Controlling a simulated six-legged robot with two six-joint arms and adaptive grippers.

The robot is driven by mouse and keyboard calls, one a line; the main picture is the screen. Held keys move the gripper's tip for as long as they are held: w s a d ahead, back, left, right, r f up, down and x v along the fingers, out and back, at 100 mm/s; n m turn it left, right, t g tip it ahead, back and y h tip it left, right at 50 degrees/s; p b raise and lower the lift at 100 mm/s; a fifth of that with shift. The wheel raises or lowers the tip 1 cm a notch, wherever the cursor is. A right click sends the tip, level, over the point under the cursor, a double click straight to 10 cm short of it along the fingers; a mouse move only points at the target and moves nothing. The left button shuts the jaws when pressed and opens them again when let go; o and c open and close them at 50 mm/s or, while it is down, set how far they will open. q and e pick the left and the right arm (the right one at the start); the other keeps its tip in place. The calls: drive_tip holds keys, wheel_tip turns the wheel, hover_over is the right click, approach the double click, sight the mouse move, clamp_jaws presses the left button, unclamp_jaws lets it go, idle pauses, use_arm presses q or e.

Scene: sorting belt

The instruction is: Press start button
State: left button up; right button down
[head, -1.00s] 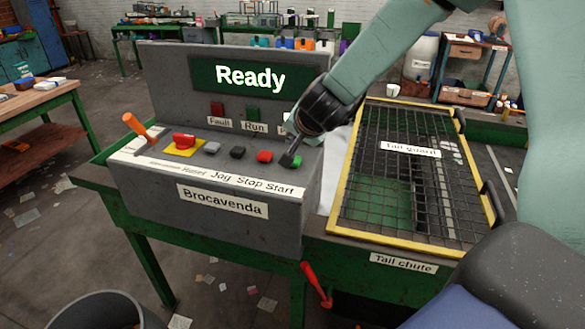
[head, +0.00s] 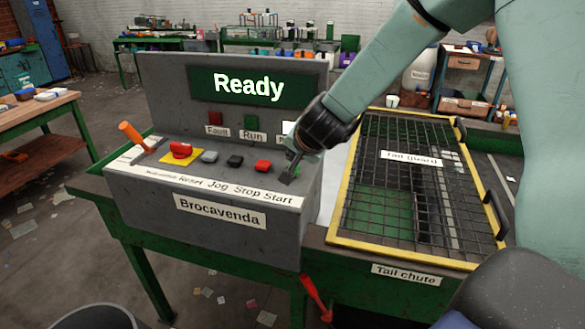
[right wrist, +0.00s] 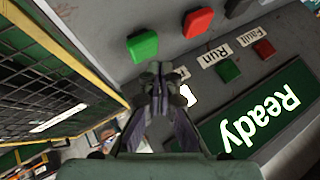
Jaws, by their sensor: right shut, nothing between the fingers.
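The green start button (right wrist: 143,46) shows in the right wrist view, beside the red stop button (right wrist: 198,22). In the head view my right gripper (head: 287,178) covers most of the start button, above the "Start" label on the grey control panel (head: 130,206). The red stop button (head: 262,166) is just left of the fingertips. In the right wrist view my right gripper (right wrist: 158,72) is shut and empty, its tips close to the green button's edge. I cannot tell whether they touch it. The display (head: 248,86) reads "Ready". My left gripper is not in view.
A yellow-framed mesh guard (head: 345,243) stands to the right. A red handle (head: 317,297) hangs below.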

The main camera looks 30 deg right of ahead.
drive_tip(key=shift+s+a+r, duration=0.1)
drive_tip(key=shift+s+a, duration=0.05)
idle(0.4)
drive_tip(key=shift+f, duration=0.2)
drive_tip(key=shift+f+b, duration=0.3)
drive_tip(key=shift+f, duration=0.1)
idle(0.3)
